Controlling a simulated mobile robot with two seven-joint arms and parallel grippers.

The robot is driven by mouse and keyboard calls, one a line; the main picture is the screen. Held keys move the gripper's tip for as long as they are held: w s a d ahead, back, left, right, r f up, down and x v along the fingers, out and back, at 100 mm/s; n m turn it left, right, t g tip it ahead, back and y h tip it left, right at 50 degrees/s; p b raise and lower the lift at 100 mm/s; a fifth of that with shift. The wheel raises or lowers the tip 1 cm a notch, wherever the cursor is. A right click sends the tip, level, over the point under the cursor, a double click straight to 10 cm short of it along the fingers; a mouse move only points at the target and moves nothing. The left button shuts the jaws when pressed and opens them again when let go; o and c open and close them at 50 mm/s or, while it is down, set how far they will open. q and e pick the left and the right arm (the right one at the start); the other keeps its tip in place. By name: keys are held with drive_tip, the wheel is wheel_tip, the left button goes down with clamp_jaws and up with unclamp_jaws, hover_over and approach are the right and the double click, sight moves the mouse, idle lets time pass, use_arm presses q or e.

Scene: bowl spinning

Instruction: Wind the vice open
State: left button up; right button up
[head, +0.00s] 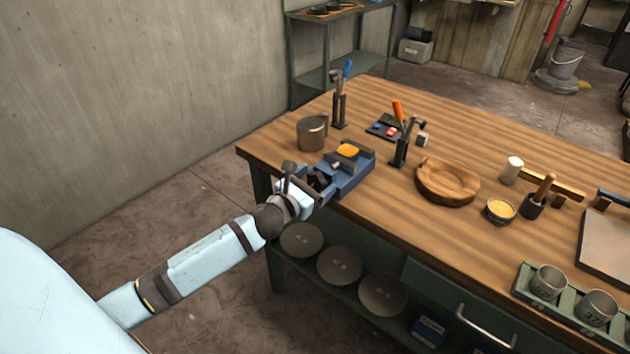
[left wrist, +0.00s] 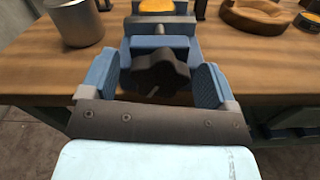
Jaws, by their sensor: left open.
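The blue vice (head: 348,174) sits at the near left edge of the wooden bench, with a yellow piece (head: 348,150) on top between its grey jaws. In the left wrist view the vice (left wrist: 160,42) is straight ahead, with the yellow piece (left wrist: 157,6) at the top. The dark lobed hand knob (left wrist: 156,74) of the vice faces me. My left gripper (head: 312,184) is at the knob. In the left wrist view its two blue finger pads (left wrist: 160,82) stand open, one on each side of the knob, with gaps visible. My right gripper is not in view.
A metal pot (head: 312,133) stands just left of the vice. Upright tool holders (head: 399,150) stand behind and right of it. A wooden bowl (head: 447,180) lies farther right. The bench edge (head: 385,222) runs below the vice, with round plates (head: 339,265) on the shelf underneath.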

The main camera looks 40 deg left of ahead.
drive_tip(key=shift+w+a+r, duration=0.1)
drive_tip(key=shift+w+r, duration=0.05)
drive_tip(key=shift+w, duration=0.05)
use_arm(q)
drive_tip(key=c, duration=0.9)
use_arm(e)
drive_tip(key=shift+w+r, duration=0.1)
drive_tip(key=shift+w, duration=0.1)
